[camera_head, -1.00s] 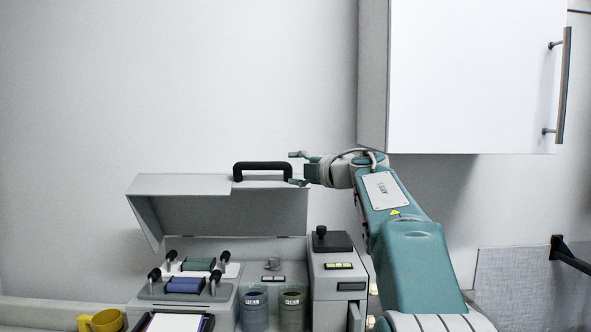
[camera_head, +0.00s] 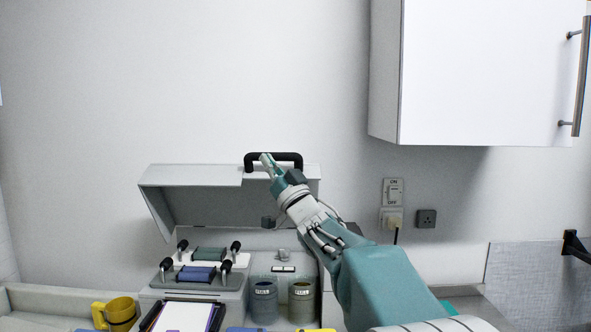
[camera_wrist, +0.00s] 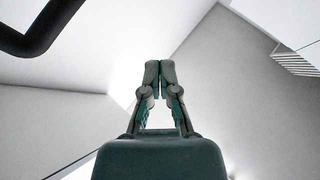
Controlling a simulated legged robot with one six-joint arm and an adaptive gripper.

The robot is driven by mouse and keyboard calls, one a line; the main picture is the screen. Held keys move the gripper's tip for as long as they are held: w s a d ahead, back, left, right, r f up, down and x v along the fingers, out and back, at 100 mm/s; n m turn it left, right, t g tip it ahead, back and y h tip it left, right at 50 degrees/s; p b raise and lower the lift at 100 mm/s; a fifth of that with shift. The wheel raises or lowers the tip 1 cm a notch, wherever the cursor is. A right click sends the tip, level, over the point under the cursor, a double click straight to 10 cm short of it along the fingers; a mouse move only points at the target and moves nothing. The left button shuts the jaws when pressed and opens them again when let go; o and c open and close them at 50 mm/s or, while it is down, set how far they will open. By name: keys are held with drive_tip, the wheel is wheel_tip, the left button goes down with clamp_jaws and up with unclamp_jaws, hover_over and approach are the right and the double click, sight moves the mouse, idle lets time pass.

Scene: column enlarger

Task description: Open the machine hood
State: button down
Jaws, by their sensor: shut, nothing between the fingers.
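The machine hood (camera_head: 200,176) is grey and stands raised, its inside open to the front in the head view. Its black handle (camera_head: 292,156) is on the hood's front edge, and a dark curved part of the handle (camera_wrist: 40,30) shows at the top left of the wrist view. My gripper (camera_head: 266,158) is shut and empty, its fingertips in front of the handle's left part in the head view. In the wrist view my gripper (camera_wrist: 159,68) has its fingertips together, apart from the handle. Whether it touches the hood cannot be told.
A yellow mug (camera_head: 118,314) stands at the lower left. A white wall cabinet (camera_head: 480,70) hangs at the upper right. The wall above the hood is clear.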

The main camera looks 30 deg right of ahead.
wheel_tip(320, 180, down, 3)
drive_tip(key=s+d+m+t+h, duration=0.1)
drive_tip(key=m+t+h, duration=0.1)
drive_tip(key=m+h, duration=0.85)
drive_tip(key=m+g+h, duration=0.5)
drive_tip(key=m+h, duration=0.3)
drive_tip(key=m, duration=0.7)
approach(295, 161)
drive_tip(key=x, duration=0.7)
drive_tip(key=shift+w+d, duration=0.3)
drive_tip(key=shift+w, duration=0.05)
drive_tip(key=shift+w+d+r+g+y, duration=0.1)
drive_tip(key=shift+w+d+r+g, duration=0.25)
drive_tip(key=shift+w+r, duration=0.15)
drive_tip(key=shift+w+d+r+g+y, duration=0.2)
drive_tip(key=shift+w+r+g, duration=0.1)
drive_tip(key=shift+w+r, duration=0.25)
drive_tip(key=shift+w+d+r+g+y, duration=0.1)
drive_tip(key=shift+w+d+r+g, duration=0.25)
drive_tip(key=shift+w, duration=0.3)
drive_tip(key=shift+a+f, duration=0.1)
